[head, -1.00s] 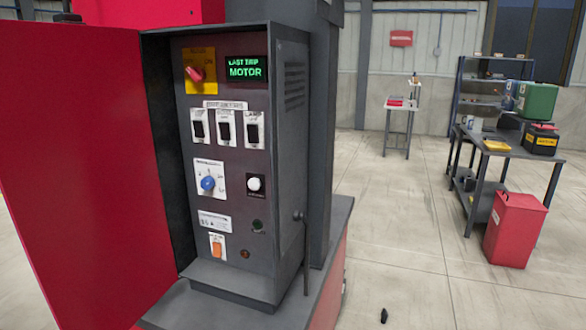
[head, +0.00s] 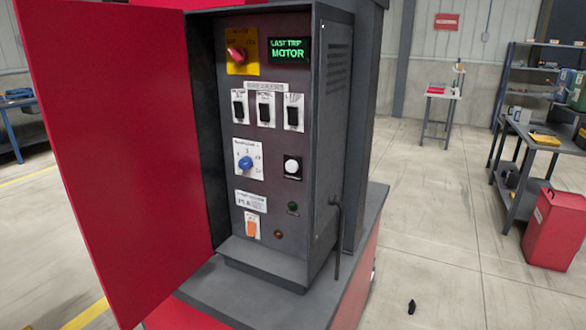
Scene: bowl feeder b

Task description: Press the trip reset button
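The control cabinet (head: 323,200) stands open on a grey-topped red base, its panel facing me. A white round button (head: 291,166) on a black plate sits at the panel's right; its label is too small to read. A blue knob (head: 245,163) is to its left. A small dark green button or lamp (head: 292,208) and an amber one (head: 278,234) are at the lower right. I cannot tell which is the trip reset. A green display (head: 289,51) reads LAST TRIP MOTOR. Neither gripper shows.
The red cabinet door (head: 125,150) is swung wide to the left. Several black switches (head: 265,110) and a red knob (head: 236,54) are on the panel. A red bin (head: 553,228) and a workbench (head: 522,140) stand at right.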

